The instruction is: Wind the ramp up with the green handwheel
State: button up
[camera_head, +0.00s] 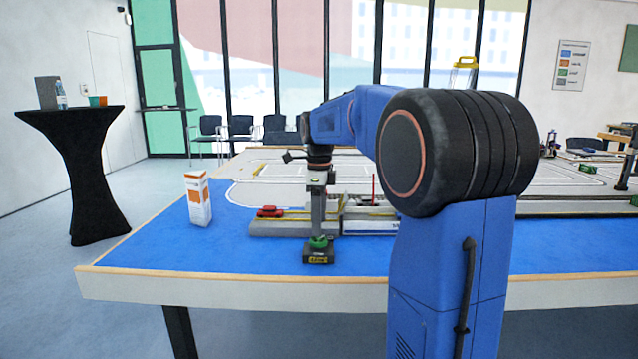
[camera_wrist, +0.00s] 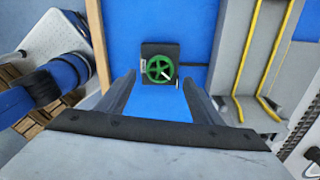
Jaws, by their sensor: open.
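The green handwheel (camera_head: 318,242) sits on a small dark box (camera_head: 318,257) near the front edge of the blue table. In the wrist view the handwheel (camera_wrist: 159,69) shows from above, with spokes and a pale knob or handle at its lower right. My gripper (camera_head: 318,232) points down over the handwheel. In the wrist view its two fingers (camera_wrist: 158,90) are spread apart, with the wheel appearing beyond and between them. It is open and empty; I cannot tell whether a finger touches the wheel. The ramp (camera_head: 285,226) seems to be the grey piece with yellow edges behind the box, partly hidden by my gripper.
A red toy car (camera_head: 270,211) rests on the grey piece. A white and orange carton (camera_head: 198,199) stands at the table's left. The blue surface (camera_head: 170,250) between carton and box is clear. A black standing table (camera_head: 75,170) is farther left.

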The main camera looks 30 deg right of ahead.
aim_at(320, 239)
notch_tip(320, 239, up, 13)
dwell(0.3)
jog(key=shift+f, duration=0.1)
jog(key=shift+d, duration=0.1)
dwell(0.8)
